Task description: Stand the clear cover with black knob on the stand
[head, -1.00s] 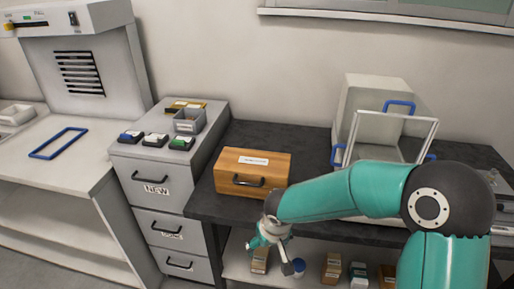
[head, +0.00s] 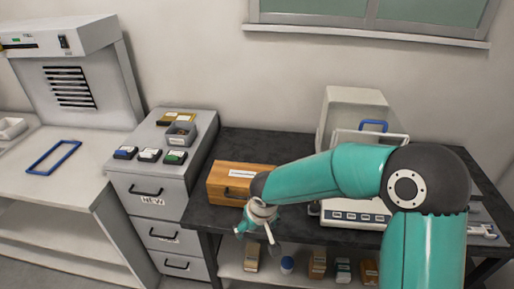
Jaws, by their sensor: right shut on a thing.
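My right gripper (head: 257,226) is in front of the dark table's front edge, below and right of the wooden box. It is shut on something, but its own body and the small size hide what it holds. A pale, thin part sticks down from it. I cannot make out a clear cover with a black knob or its stand in this view. My left gripper is not in view.
The wooden box (head: 229,172) and a balance (head: 352,215) with a glass shield stand on the dark table (head: 297,146). Small boxes and a blue-capped jar (head: 287,264) are on the shelf below. Grey drawers (head: 152,183) stand left.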

